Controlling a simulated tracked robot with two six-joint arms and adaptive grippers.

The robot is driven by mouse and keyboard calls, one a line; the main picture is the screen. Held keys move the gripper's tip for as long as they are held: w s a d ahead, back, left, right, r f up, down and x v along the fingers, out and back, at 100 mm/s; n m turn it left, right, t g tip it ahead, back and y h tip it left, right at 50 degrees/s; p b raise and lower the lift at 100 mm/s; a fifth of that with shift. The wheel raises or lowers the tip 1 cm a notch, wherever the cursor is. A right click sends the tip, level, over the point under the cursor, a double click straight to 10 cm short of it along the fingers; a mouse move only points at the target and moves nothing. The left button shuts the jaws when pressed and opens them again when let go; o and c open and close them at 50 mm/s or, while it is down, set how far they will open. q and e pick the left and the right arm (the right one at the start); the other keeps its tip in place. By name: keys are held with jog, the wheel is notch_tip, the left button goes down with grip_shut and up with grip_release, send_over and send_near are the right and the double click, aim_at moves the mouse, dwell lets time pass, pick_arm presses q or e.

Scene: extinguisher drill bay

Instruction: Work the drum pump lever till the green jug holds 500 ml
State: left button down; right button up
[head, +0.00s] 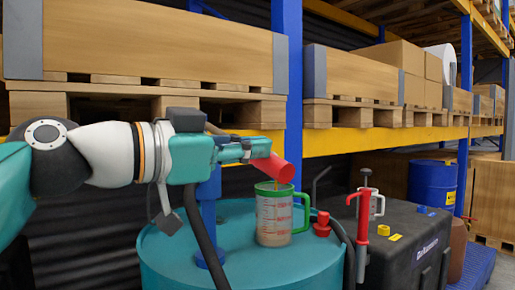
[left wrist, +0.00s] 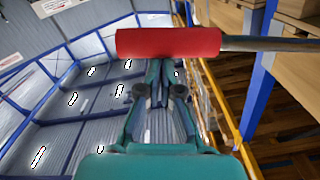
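The drum pump's blue post (head: 208,218) rises from the teal drum (head: 170,248). Its lever ends in a red grip (head: 285,169), which lies across the left wrist view (left wrist: 168,42). My left gripper (head: 262,148) is at the lever, with its two fingers close together and its tips against or just beside the red grip; the fingers do not straddle it. The green jug (head: 273,212) stands upright on the drum, below the grip. It is clear, with red markings, a green rim and a green handle. Tan liquid shows inside; its exact level is unreadable. My right gripper is out of view.
A red cap (head: 322,224) sits on the drum to the right of the jug. A dark case (head: 410,245) stands to the right, with a red hand pump (head: 363,220) in front. Shelving with a blue upright (head: 290,80) and pallets (head: 200,105) rises close behind.

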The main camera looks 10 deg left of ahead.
pick_arm(q)
jog(key=shift+w+d+f, duration=0.1)
jog(key=shift+w+f, duration=0.15)
jog(key=shift+f, duration=0.55)
jog(key=s+a+r+p, duration=0.2)
jog(key=s+a+r, duration=0.3)
jog(key=s+a, duration=0.2)
jog(key=shift+s+a+r, duration=0.35)
jog(key=shift+s, duration=0.3)
dwell(0.6)
